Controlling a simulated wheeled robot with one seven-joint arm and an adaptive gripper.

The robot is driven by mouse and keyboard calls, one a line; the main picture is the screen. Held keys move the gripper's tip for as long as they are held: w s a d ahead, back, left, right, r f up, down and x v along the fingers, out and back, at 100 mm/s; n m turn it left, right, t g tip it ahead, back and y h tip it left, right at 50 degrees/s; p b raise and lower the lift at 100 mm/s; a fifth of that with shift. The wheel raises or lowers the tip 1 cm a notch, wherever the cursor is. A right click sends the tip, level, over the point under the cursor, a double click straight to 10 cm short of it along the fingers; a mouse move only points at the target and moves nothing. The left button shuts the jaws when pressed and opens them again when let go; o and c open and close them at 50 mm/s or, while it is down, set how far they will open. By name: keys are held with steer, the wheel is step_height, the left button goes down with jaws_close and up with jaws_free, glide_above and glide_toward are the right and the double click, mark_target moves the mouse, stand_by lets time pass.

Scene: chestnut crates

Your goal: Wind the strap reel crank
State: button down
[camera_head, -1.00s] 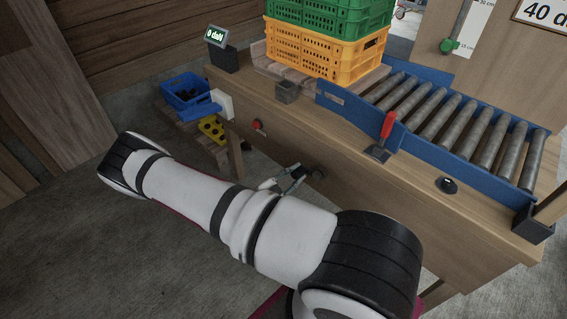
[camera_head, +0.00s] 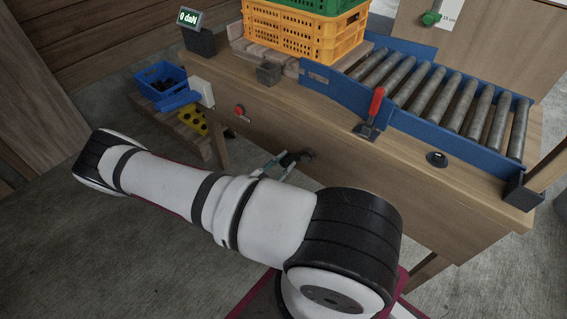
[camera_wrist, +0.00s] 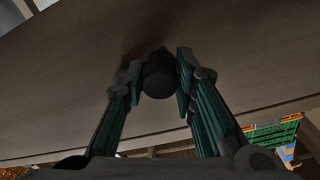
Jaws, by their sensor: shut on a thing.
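A dark, round crank knob (camera_head: 305,156) shows at the front face of the wooden bench. In the wrist view a dark cylindrical handle (camera_wrist: 160,75) stands between my two fingers, against the brown wood panel. My gripper (camera_head: 284,161) is at the bench front, partly hidden behind my forearm. In the wrist view my gripper (camera_wrist: 158,73) has its green-padded fingertips closed on the handle from both sides. The strap and the reel itself cannot be made out. A small display (camera_head: 190,18) on the bench reads 0 daN.
A yellow crate (camera_head: 290,35) under a green crate (camera_head: 318,4) stands on the bench. A roller conveyor (camera_head: 435,95) with blue rails lies to the right. A red-handled clamp (camera_head: 375,105) and a red button (camera_head: 239,110) are near the front edge. A blue bin (camera_head: 160,80) stands left.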

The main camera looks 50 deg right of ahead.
steer(key=c, duration=1.3)
jaws_free()
steer(key=shift+a, duration=0.1)
steer(key=a, duration=1.2)
steer(key=shift+f, duration=0.1)
